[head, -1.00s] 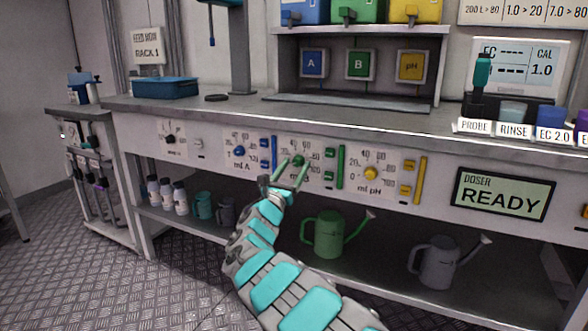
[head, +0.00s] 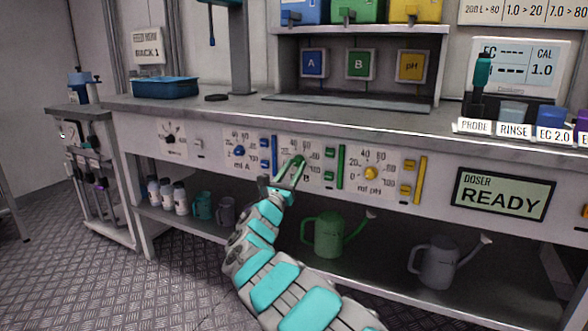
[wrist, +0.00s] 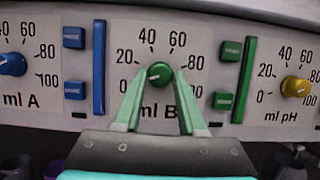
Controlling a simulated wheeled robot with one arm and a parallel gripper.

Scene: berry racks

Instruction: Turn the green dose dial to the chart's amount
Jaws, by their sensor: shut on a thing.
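The green dose dial (wrist: 159,72) sits on the "ml B" panel, with a scale marked 20, 40, 60, 80 and 100. My gripper (wrist: 158,76) is shut on it, one green finger on each side. The dial's pale pointer mark appears to point left and slightly down, towards the low end; the left finger covers that part of the scale. In the head view my gripper (head: 294,162) reaches up to the panel and hides most of the dial. The chart (head: 524,12) at the top right is cut off; it reads "200 L > 80", "1.0 > 20" and "7.0 > 80".
The blue "ml A" dial (wrist: 12,64) is to the left and the yellow "ml pH" dial (wrist: 296,87) to the right. Green buttons (wrist: 231,50) and a green bar (wrist: 244,80) flank the dial. The doser display (head: 502,194) reads "READY". Watering cans stand below.

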